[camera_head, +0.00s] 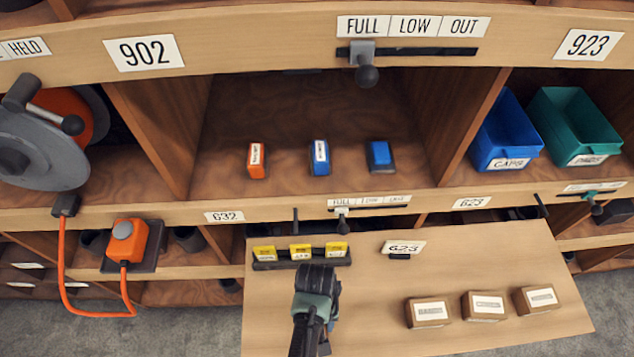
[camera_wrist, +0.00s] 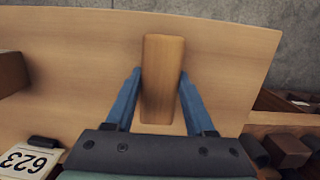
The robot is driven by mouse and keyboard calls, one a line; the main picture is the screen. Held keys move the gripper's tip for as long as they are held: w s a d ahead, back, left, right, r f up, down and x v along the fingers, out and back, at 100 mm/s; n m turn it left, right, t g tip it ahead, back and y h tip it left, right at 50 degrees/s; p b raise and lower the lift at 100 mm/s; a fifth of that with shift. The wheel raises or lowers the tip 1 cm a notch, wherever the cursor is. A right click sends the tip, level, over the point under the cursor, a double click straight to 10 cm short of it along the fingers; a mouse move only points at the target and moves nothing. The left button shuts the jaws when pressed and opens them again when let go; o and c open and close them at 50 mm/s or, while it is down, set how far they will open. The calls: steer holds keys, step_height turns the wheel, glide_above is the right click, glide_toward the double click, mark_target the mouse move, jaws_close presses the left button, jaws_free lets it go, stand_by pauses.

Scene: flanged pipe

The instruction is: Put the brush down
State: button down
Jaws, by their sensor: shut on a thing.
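My gripper (camera_wrist: 161,76) is shut on the brush (camera_wrist: 162,92), with one blue finger along each long side. The brush shows in the wrist view as a long, plain wooden block; no bristles are visible. Behind it is the light wooden board (camera_wrist: 70,60), and I cannot tell whether the brush touches it or hangs just above. In the head view my gripper (camera_head: 316,283) is over the left part of the board (camera_head: 480,262), and it hides the brush there.
A black rack (camera_head: 303,262) of yellow packs lies just behind my gripper. A 623 sign (camera_head: 403,248) stands to its right. Labelled brown boxes (camera_head: 428,313) line the right front of the board. The board's middle is clear. Shelves with bins (camera_head: 505,135) rise behind.

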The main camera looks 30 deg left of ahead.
steer(key=shift+f, duration=0.35)
steer(key=shift+f, duration=0.1)
steer(key=shift+c, duration=1.3)
jaws_free()
step_height(320, 180, up, 12)
steer(key=w+a, duration=0.1)
steer(key=shift+w, duration=0.25)
steer(key=shift+s, duration=0.1)
